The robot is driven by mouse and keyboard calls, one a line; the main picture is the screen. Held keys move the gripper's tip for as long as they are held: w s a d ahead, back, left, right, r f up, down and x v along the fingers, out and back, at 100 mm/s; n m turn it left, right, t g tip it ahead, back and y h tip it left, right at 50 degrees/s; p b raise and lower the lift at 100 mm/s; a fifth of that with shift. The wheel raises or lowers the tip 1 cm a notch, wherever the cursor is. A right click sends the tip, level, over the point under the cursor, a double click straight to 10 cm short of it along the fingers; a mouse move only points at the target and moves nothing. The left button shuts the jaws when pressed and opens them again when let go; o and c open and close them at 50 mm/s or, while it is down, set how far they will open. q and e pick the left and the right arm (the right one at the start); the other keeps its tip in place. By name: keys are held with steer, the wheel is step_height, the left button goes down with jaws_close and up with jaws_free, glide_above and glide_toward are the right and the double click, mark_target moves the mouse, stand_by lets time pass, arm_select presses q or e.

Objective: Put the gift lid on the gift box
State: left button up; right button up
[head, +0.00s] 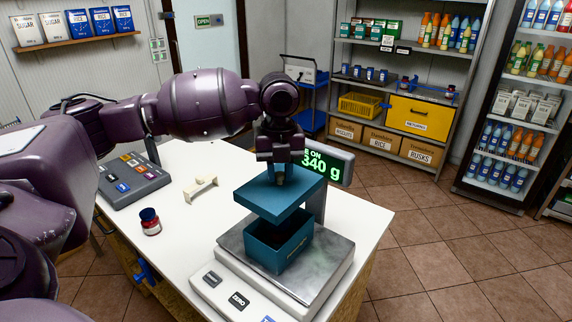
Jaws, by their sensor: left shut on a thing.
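The teal gift lid (292,203) hangs level in my left gripper (281,178), which points straight down and is shut on the top of the lid. The teal open gift box (263,251) stands upright on the metal plate of the weighing scale (327,259). The lid is above the box, with a small gap showing between them, and hides the box's far part. My right gripper does not show.
The scale's green display (328,168) stands close behind the lid. On the white counter (190,229) are a small dark jar with a red label (150,222), a cream handle-like piece (200,190) and a grey keypad (134,181). The counter's left front is clear.

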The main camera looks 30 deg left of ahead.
mark_target(278, 174)
arm_select(q)
steer(key=shift+s+f, duration=0.3)
steer(key=shift+f, duration=0.05)
steer(key=shift+w+f, duration=0.15)
steer(key=shift+f, duration=1.3)
steer(key=shift+f+b, duration=0.5)
steer(key=shift+b, duration=0.3)
steer(key=shift+f+b, duration=0.95)
steer(key=shift+b, duration=0.15)
step_height(278, 174, down, 2)
steer(key=shift+f+b, duration=0.1)
steer(key=shift+b, duration=1.15)
steer(key=shift+f, duration=0.85)
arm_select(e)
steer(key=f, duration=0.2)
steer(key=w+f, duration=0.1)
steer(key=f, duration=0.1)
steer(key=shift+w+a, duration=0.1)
